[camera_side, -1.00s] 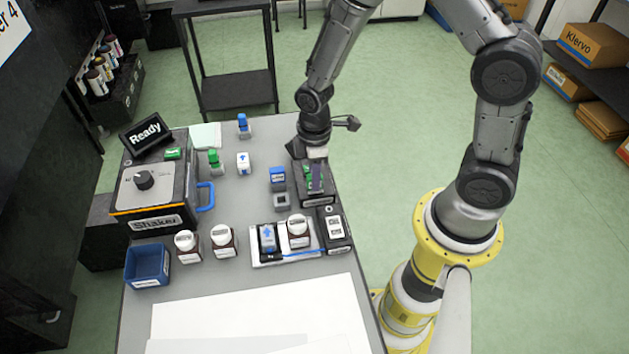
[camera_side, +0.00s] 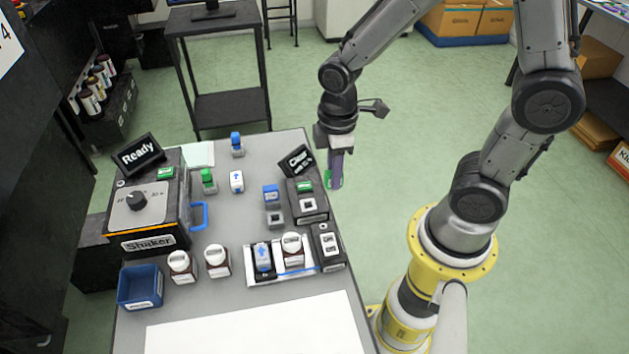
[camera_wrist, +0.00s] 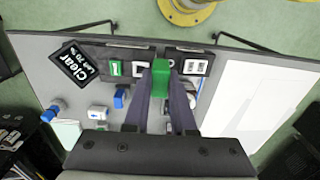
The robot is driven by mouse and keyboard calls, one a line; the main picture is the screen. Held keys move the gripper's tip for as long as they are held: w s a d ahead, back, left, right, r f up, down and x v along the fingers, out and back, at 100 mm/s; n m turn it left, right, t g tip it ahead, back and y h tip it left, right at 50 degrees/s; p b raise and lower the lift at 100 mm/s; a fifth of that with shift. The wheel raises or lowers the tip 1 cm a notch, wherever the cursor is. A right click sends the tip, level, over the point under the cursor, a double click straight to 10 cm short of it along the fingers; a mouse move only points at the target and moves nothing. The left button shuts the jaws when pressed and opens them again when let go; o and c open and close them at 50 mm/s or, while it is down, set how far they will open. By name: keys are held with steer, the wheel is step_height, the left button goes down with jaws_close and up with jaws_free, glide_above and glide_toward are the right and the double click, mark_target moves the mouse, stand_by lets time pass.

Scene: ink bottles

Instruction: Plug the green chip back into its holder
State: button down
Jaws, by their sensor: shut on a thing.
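My gripper (camera_side: 334,172) is shut on the green chip (camera_side: 328,178), held in the air by the table's right edge. In the wrist view the chip (camera_wrist: 161,78) sits between the fingertips of my gripper (camera_wrist: 161,88). A black device (camera_side: 304,187) with a green label and a white-framed square socket (camera_side: 307,205) stands at the table's right side, left of and below the chip in the side view. The chip is apart from this socket. In the wrist view the chip and fingers partly cover the socket area; the device's green label (camera_wrist: 115,68) shows to the left.
A tilted screen reading "Clear" (camera_side: 295,161) stands behind the device. A black two-socket block (camera_side: 327,246) and a white tray (camera_side: 255,280) with bottles are in front. Blue (camera_side: 271,194), green (camera_side: 208,181) and white (camera_side: 237,181) small items stand left. The shaker (camera_side: 150,212) is farther left.

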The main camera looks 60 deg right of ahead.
steer(key=s+r, duration=0.6)
steer(key=s, duration=0.2)
steer(key=shift+d+r, duration=0.15)
steer(key=shift+d, duration=0.15)
stand_by(0.5)
steer(key=w+a+f, duration=0.2)
steer(key=w+a, duration=0.1)
steer(key=w, duration=0.6)
steer(key=w+a+f, duration=0.2)
steer(key=w+f, duration=0.1)
steer(key=w, duration=0.6)
steer(key=shift+w+a+f, duration=0.15)
steer(key=shift+a+f, duration=0.25)
steer(key=shift+f, duration=1.4)
steer(key=shift+w+a+f, duration=0.15)
steer(key=shift+a+f, duration=0.25)
steer(key=shift+f, duration=1.4)
steer(key=shift+w+a+f, duration=0.15)
steer(key=shift+a+f, duration=0.25)
steer(key=shift+f, duration=1.4)
steer(key=shift+f, duration=0.7)
